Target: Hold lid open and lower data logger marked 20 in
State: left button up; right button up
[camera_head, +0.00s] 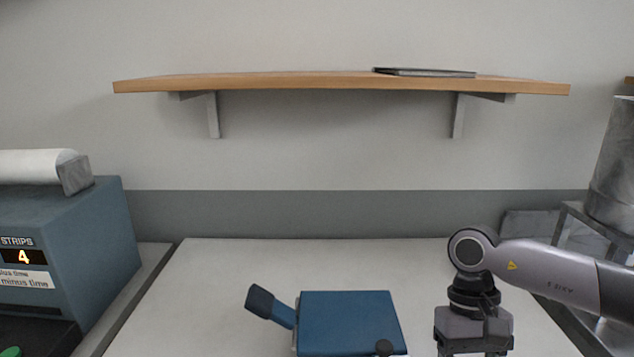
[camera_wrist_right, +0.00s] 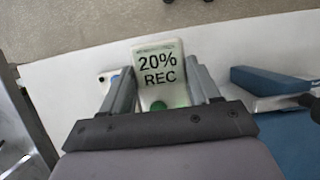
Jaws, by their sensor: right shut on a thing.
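A white data logger (camera_wrist_right: 158,62) marked "20% REC" shows in the right wrist view, with a green part low on its face. My right gripper (camera_wrist_right: 160,78) is shut on it, one finger on each side. In the head view my right wrist hangs down to the right of a blue box (camera_head: 349,318); the fingers and logger are below the frame. The blue box has a black-ended handle (camera_head: 262,302) at its left and a dark knob (camera_head: 384,347) at the front. It also shows at the right of the wrist view (camera_wrist_right: 262,80). I cannot tell how far its lid is open. My left gripper is out of view.
A small white object (camera_wrist_right: 107,76) with a blue spot lies behind the left finger. A blue strips machine (camera_head: 75,235) stands at left. A wooden shelf (camera_head: 300,82) holds a flat dark item (camera_head: 424,72). The pale worktop (camera_head: 250,258) is clear behind the box.

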jog(key=w+r, duration=1)
jog(key=r, duration=0.2)
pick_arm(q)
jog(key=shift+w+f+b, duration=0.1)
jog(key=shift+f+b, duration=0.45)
pick_arm(e)
jog(key=shift+w+a+f, duration=0.1)
jog(key=shift+w+f, duration=0.1)
jog(key=shift+f, duration=0.8)
jog(key=shift+w+f, duration=0.15)
jog(key=shift+f, duration=0.8)
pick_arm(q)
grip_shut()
